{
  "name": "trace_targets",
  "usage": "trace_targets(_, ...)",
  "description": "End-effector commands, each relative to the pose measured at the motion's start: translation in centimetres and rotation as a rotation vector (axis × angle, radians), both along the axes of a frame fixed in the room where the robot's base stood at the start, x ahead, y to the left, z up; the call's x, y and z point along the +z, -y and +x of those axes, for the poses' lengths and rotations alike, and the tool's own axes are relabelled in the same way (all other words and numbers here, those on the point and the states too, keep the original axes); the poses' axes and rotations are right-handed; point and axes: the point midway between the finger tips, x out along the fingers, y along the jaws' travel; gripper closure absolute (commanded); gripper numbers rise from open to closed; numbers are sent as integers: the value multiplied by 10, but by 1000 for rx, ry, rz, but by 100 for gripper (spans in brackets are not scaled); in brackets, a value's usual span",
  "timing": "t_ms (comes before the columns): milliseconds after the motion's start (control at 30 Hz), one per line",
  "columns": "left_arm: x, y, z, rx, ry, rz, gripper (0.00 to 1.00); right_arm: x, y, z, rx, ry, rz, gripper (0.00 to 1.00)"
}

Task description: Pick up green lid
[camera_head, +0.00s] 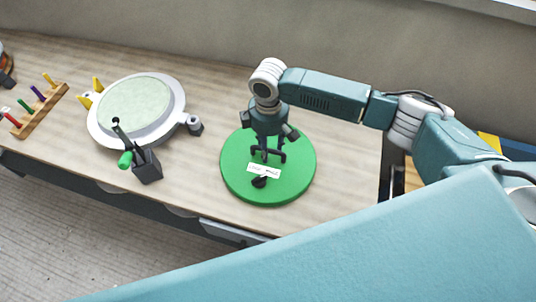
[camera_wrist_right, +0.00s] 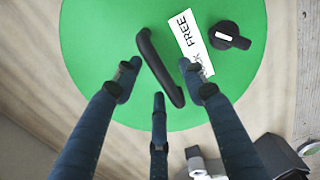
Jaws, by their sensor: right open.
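The green lid (camera_head: 299,180) is a flat round disc lying on the wooden workbench. It fills the upper middle of the right wrist view (camera_wrist_right: 100,40). A black bar handle (camera_wrist_right: 160,68), a white label with black letters (camera_wrist_right: 190,42) and a black knob (camera_wrist_right: 229,36) are on its top. My right gripper (camera_head: 267,155) is over the lid, pointing down. In the right wrist view its three fingers (camera_wrist_right: 160,90) are spread, with the handle running between the fingertips. I cannot tell whether any finger touches the handle. My left gripper is not in view.
A round white mould (camera_head: 177,104) with a pale green top lies left of the lid. A black holder (camera_head: 147,168) with a green-handled tool stands in front of it. A wooden rack (camera_head: 42,112) with coloured pegs is at the far left. Bare bench lies between mould and lid.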

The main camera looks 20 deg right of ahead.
Motion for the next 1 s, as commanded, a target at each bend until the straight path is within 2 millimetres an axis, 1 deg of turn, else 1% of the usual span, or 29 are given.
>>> trace_targets(33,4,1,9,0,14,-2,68,-5,0,-1,1,-3,-2,58)
trace_targets(133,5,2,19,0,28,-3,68,-13,0,-1,2,-1,-2,58)
trace_targets(233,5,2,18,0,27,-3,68,-14,0,-1,3,0,-1,58)
trace_targets(367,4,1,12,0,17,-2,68,-14,0,-1,2,0,-1,58)
trace_targets(400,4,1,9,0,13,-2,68,-14,0,-1,2,0,-1,66)
trace_targets(567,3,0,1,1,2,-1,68,-14,0,-1,2,1,-1,98)
trace_targets(600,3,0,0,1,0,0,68,-14,0,-1,2,1,-1,100)
trace_targets(1000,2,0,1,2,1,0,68,-9,0,0,1,3,1,100)
